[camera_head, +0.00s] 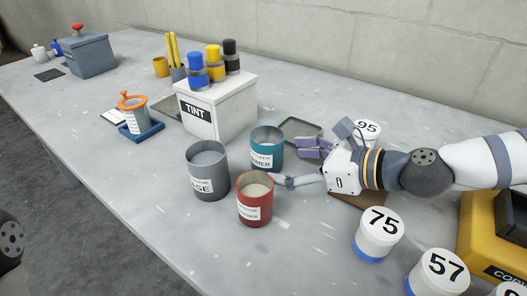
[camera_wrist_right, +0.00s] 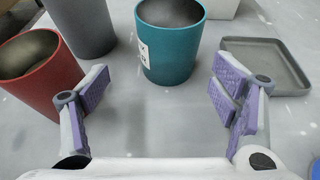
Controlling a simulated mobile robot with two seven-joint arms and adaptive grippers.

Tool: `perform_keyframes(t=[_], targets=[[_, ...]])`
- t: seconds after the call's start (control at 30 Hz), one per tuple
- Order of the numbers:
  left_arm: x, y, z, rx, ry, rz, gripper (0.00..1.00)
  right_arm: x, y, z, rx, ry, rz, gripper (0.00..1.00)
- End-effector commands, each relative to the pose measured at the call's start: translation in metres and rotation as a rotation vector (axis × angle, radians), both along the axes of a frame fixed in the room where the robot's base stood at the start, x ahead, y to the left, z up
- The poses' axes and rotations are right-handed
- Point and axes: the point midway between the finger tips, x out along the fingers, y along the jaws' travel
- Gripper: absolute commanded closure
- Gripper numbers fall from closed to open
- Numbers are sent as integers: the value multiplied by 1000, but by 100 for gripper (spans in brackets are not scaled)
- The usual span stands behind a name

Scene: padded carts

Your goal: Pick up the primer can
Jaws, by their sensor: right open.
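The primer can is a teal open-topped can (camera_head: 267,150) with a white label whose readable end looks like "MER". It stands upright on the table between the white TINT box and my right gripper (camera_head: 303,167). In the right wrist view the teal can (camera_wrist_right: 170,45) is ahead, roughly centred between the spread purple-padded fingers of the right gripper (camera_wrist_right: 160,92). The gripper is open and empty, short of the can. My left gripper is out of view.
A grey BASE can (camera_head: 207,173) and a red can (camera_head: 255,203) stand close by; the red one is beside my left-hand finger. A grey tray (camera_head: 301,128) lies behind the gripper. The TINT box (camera_head: 232,107) and numbered white tubs (camera_head: 378,233) are nearby.

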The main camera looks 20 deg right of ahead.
Motion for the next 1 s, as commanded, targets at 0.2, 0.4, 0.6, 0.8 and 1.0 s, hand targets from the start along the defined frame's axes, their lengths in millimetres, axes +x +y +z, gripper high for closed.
perform_keyframes(t=[0.2, 0.4, 0.6, 0.8, 1.0], targets=[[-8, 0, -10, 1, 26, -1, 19, 26, 16, -8, -5, -6, 3, 20], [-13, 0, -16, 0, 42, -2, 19, 53, 31, -16, -3, -6, 1, 20], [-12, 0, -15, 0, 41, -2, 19, 56, 33, -14, -1, -12, -1, 20], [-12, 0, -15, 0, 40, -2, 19, 56, 33, -14, -2, -12, -1, 56], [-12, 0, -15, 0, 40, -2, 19, 56, 33, -13, -2, -13, -1, 78]])
